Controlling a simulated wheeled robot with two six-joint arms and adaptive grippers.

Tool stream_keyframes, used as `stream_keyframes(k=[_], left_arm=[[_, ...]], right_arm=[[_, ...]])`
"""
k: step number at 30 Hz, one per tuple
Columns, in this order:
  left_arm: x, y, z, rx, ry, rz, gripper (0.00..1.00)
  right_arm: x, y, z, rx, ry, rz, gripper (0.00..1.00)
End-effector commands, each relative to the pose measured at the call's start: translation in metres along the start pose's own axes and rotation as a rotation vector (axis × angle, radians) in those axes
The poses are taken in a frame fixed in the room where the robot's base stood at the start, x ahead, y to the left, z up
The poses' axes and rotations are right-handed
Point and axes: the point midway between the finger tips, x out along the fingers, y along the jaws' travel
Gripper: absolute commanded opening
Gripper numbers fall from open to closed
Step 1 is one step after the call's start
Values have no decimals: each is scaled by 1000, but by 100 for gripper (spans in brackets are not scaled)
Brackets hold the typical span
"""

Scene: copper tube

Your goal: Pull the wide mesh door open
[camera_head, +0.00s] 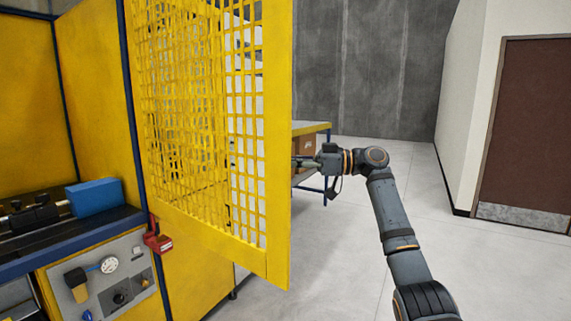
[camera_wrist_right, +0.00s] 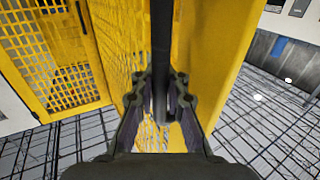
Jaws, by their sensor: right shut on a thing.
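The wide yellow mesh door (camera_head: 278,130) stands swung out from the yellow cabinet, its free edge toward the middle of the head view. My right gripper (camera_head: 300,162) reaches in from the right at that edge, and its fingertips are partly hidden behind the door frame. In the right wrist view, the door's yellow frame (camera_wrist_right: 203,50) fills the middle. A dark upright bar handle (camera_wrist_right: 161,45) runs down between the fingers of my right gripper (camera_wrist_right: 160,105), which is shut on it. My left gripper is in neither view.
The yellow cabinet (camera_head: 88,70) holds a bench with a blue block (camera_head: 95,197) and a gauge panel (camera_head: 105,275). A red latch (camera_head: 157,240) sits at the cabinet post. A table (camera_head: 312,127) stands behind the door. The grey floor (camera_head: 345,255) before the door is clear.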

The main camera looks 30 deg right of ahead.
Motion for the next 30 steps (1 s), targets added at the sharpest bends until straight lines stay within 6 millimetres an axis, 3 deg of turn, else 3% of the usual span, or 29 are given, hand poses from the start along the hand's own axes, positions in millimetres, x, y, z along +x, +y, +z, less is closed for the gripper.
stream_keyframes(k=[11, 12, 17, 26, 30], left_arm=[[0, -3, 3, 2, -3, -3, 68], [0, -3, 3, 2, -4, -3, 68], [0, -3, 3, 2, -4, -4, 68], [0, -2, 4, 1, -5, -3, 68], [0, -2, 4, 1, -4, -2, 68]], right_arm=[[-1, 0, 2, 1, -6, 0, 0], [-1, 0, 2, 1, -6, 0, 15], [-1, 0, 1, 0, -3, 0, 36], [-1, 0, 0, -1, -1, 1, 36], [-19, 1, 0, -1, -3, 4, 36]])
